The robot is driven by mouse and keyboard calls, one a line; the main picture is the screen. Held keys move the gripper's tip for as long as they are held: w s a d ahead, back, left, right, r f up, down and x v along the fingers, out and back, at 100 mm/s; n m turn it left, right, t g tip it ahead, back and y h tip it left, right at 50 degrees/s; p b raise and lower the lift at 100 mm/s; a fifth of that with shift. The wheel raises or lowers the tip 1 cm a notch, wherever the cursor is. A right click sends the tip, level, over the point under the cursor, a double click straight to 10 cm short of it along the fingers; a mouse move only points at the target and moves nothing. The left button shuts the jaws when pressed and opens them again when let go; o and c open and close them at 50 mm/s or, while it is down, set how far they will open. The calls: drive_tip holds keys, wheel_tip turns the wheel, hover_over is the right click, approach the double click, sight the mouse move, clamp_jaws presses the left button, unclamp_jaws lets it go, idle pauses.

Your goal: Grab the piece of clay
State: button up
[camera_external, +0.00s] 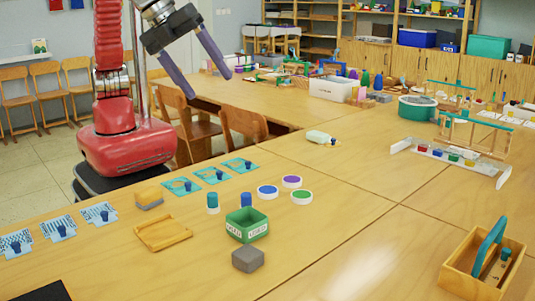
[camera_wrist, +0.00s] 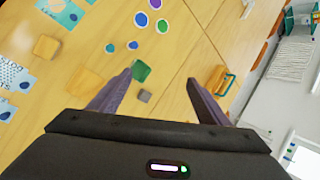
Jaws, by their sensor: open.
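A small grey block (camera_external: 248,260), which looks like the piece of clay, lies on the wooden table just in front of a green box. It also shows in the wrist view (camera_wrist: 145,96), between my fingers and nearer the left one. My gripper (camera_external: 211,86) is high above the table, at the upper left of the external view, well apart from the block. Its two purple-grey fingers are spread with nothing between them. They also show in the wrist view (camera_wrist: 159,77).
The green box (camera_external: 247,236) stands right behind the block. A shallow wooden tray (camera_external: 163,243) lies to the left. Several paint lids and small jars (camera_external: 213,210) stand behind. A wooden carrier (camera_external: 462,280) is at the right. The table between block and carrier is clear.

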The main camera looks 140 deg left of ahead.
drive_tip(key=w+d+f+m+y, duration=0.2)
drive_tip(key=w+d+f+m, duration=0.1)
drive_tip(key=w+f, duration=0.5)
drive_tip(key=m+y, duration=0.5)
drive_tip(key=m, duration=0.2)
approach(247, 258)
drive_tip(key=shift+s+a+f+t, duration=0.1)
drive_tip(key=shift+s+a+t, duration=0.3)
drive_tip(key=shift+s+a, duration=0.6)
drive_tip(key=shift+s+d+f+y, duration=0.1)
drive_tip(key=shift+f+y, duration=0.2)
drive_tip(key=shift+f, duration=0.15)
drive_tip(key=shift+x, duration=0.85)
